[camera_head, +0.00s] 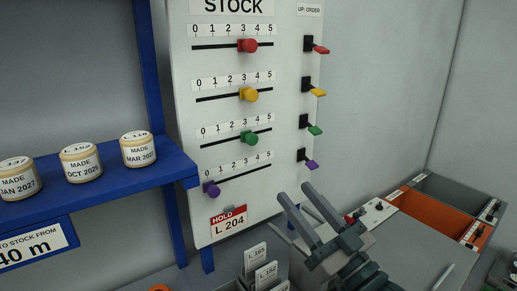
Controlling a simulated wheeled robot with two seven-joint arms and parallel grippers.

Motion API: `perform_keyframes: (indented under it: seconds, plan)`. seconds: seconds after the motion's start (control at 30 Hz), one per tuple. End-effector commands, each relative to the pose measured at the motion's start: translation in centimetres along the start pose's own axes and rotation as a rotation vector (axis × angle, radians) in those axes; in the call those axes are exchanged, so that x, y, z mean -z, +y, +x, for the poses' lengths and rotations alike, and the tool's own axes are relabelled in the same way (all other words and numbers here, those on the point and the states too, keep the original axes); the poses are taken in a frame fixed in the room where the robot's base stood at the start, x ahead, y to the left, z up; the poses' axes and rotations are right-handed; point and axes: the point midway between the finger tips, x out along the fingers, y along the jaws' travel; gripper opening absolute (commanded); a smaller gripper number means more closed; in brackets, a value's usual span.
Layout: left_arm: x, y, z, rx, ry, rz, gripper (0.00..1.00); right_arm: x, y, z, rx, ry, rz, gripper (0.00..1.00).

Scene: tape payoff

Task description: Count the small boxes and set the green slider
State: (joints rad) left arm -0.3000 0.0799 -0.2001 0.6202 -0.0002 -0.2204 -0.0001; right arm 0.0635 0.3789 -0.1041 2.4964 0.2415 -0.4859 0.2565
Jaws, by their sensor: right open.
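The green slider (249,138) is a round knob on the third line of the white STOCK board (225,117). It sits right of the middle of its 0 to 5 scale, near the 3. My right gripper (296,194) is open and empty, with two grey fingers pointing up and left. It is in front of the board's lower right edge, below and right of the green slider and apart from it. I can make out no small boxes. My left gripper is not in view.
Red (248,45), yellow (249,94) and purple (211,189) sliders share the board. Coloured levers (315,128) stand to its right. A blue shelf (100,190) at left holds three round labelled rolls. An orange bin (432,212) is at right; upright cards (265,272) stand below.

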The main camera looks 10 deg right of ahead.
Motion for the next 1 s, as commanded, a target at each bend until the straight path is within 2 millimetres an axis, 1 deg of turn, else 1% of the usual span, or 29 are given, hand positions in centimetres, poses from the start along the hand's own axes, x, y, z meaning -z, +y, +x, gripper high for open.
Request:
perform_keyframes:
  seconds: [0.17, 0.2, 0.23, 0.7, 0.9, 1.0]
  plan:
    - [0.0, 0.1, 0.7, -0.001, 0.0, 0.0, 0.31, 0.0, -0.1, 1.7, 0.001, 0.004, 0.0, 0.42]
    - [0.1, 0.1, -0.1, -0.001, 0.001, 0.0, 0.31, 0.4, 0.0, 2.7, 0.0, 0.003, 0.001, 0.42]
    - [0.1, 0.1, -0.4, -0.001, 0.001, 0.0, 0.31, 0.4, 0.0, 3.2, 0.0, 0.002, 0.002, 0.42]
    - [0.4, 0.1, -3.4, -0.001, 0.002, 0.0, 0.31, 0.4, 0.0, 11.8, 0.0, 0.0, 0.0, 0.42]
    - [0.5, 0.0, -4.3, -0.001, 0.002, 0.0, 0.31, 0.3, -0.1, 14.6, 0.001, 0.0, 0.001, 0.42]
    - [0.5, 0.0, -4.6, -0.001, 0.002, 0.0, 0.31, 0.2, -0.1, 15.4, 0.001, 0.0, 0.001, 0.42]
